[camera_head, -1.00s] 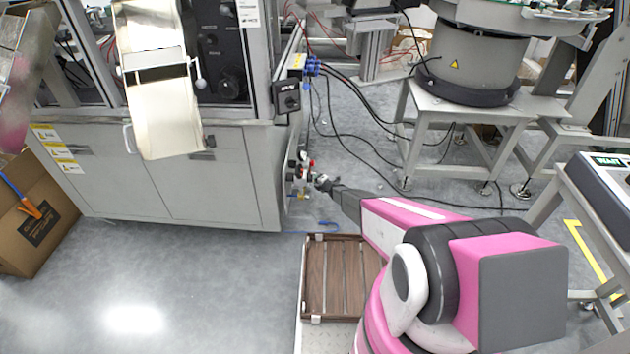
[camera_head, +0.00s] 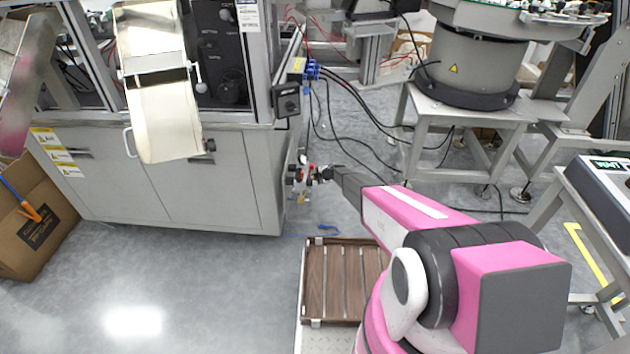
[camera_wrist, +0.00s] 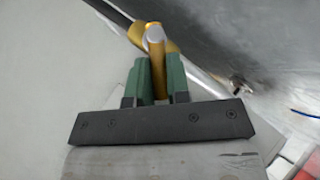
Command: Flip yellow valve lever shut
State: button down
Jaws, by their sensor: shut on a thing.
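The yellow valve lever (camera_wrist: 157,70) stands between the two green fingers of my gripper (camera_wrist: 156,82) in the wrist view. The fingers are shut on it from both sides. The lever's upper end meets a silver round part and a yellow piece on a metal pipe. In the head view, my gripper (camera_head: 319,173) is at the valve fittings (camera_head: 301,177) on the right side of the grey cabinet. The lever is too small there to make out clearly, and the fingertips partly hide the fittings.
The grey machine cabinet (camera_head: 210,185) stands left of my gripper. Black cables (camera_head: 375,115) hang and lie behind the arm. A wooden slatted tray (camera_head: 333,285) is below it. A bowl feeder (camera_head: 470,62) on a stand is at the right. The floor at the front left is clear.

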jog(key=w+m+g, duration=0.1)
jog(key=m+g, duration=0.1)
jog(key=g, duration=0.1)
jog(key=shift+w+r+g, duration=0.3)
jog(key=shift+w+r, duration=0.05)
jog(key=shift+w+r+m+g, duration=0.1)
jog(key=shift+w+m+g, duration=0.25)
jog(key=shift+g, duration=0.45)
jog(key=shift+w+m+g, duration=0.2)
jog(key=shift+m+g, duration=0.15)
jog(key=shift+g, duration=0.45)
jog(key=c, duration=1.1)
grip_release()
jog(key=shift+r, duration=0.1)
jog(key=v, duration=1)
jog(key=shift+d+r, duration=0.25)
jog(key=shift+w, duration=0.15)
